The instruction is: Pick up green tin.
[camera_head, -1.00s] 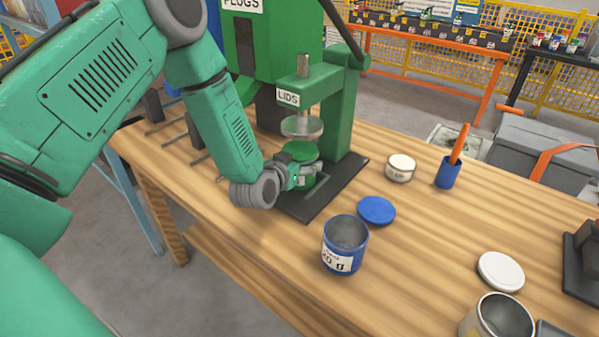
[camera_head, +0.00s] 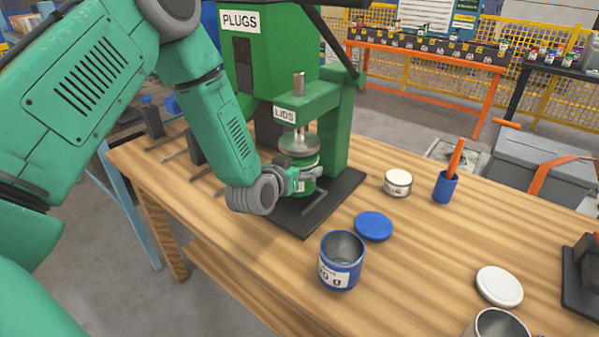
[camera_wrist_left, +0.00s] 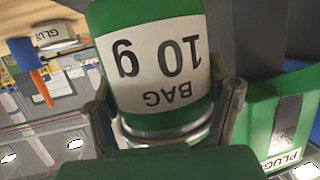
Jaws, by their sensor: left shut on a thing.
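The green tin (camera_head: 307,186) is upright under the round metal plate of the green lid press (camera_head: 333,140). My left gripper (camera_head: 306,175) is shut on the tin, with its fingers around the sides. In the left wrist view the green tin (camera_wrist_left: 160,70) fills the middle, its white label reading "BAG 10 g" upside down. A finger of my left gripper (camera_wrist_left: 170,122) shows on each side of it. The tin's top is close below the press plate. I cannot tell whether they touch. My right gripper is not in view.
The press's dark base (camera_head: 318,208) lies on the wooden table (camera_head: 430,270). In front are a blue open tin (camera_head: 341,272) and a blue lid (camera_head: 373,226). A small white-lidded tin (camera_head: 398,183), a blue cup (camera_head: 445,188) and a white lid (camera_head: 499,286) are to the right.

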